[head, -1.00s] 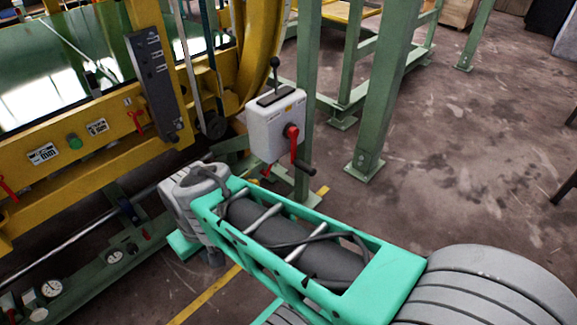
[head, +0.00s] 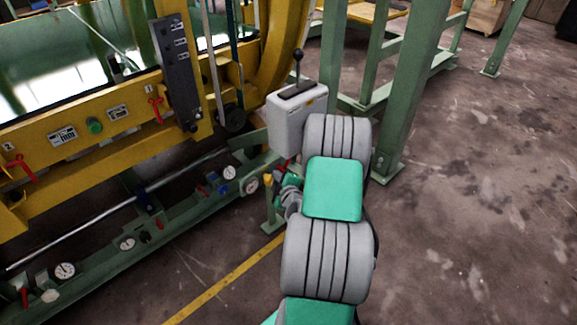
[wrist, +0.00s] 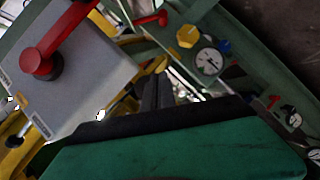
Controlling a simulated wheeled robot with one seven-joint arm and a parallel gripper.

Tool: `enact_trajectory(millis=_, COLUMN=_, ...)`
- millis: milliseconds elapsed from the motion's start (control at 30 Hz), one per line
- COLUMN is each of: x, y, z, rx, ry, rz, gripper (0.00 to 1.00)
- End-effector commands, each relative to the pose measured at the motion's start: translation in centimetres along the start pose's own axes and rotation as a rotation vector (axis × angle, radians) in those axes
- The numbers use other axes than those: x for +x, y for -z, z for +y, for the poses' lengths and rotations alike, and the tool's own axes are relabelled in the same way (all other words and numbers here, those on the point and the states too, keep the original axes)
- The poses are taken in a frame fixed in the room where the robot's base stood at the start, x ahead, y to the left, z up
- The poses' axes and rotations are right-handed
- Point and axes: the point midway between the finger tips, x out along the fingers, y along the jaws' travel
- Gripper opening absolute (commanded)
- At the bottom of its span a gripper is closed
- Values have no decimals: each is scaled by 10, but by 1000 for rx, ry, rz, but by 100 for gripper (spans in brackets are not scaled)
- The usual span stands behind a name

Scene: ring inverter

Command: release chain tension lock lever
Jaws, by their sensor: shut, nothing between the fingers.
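Several red levers show, and I cannot tell which is the chain tension lock lever. One red lever (wrist: 62,35) is on the face of the grey box (wrist: 80,85), at the left of the wrist view. Another red lever (wrist: 150,18) sits on the green beam near the top. In the head view, red levers are on the yellow frame, one near its middle (head: 156,105) and one at the far left (head: 20,167). My gripper (wrist: 158,92) is shut and empty, right of the grey box and apart from its lever. My arm hides the box's front in the head view.
The grey box (head: 292,125) carries a black-knobbed stick (head: 298,65). Behind it stands a green post (head: 405,90). Dial gauges (head: 65,270) line the low green beam at left. A yellow hexagonal knob (wrist: 187,36) and a gauge (wrist: 209,61) lie beyond my gripper. Floor at right is clear.

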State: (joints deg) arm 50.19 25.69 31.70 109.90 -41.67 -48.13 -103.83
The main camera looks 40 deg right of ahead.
Motion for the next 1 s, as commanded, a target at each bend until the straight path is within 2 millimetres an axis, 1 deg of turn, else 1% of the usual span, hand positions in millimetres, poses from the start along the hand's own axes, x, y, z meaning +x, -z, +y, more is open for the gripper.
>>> enact_trajectory(millis=33, x=-1, y=-23, z=1, rx=-16, ry=-47, rz=-38, gripper=0)
enact_trajectory(millis=100, x=-3, y=-38, z=6, rx=-39, ry=-90, rz=-66, gripper=0)
enact_trajectory(millis=167, x=-4, y=-41, z=8, rx=-48, ry=-102, rz=-73, gripper=0)
enact_trajectory(millis=400, x=-4, y=-40, z=8, rx=-51, ry=-101, rz=-72, gripper=0)
enact_trajectory(millis=533, x=4, y=-40, z=8, rx=-51, ry=-99, rz=-70, gripper=0)
enact_trajectory(millis=667, x=25, y=-40, z=10, rx=-53, ry=-99, rz=-69, gripper=0)
enact_trajectory(millis=1000, x=100, y=-47, z=16, rx=-53, ry=-100, rz=-69, gripper=0)
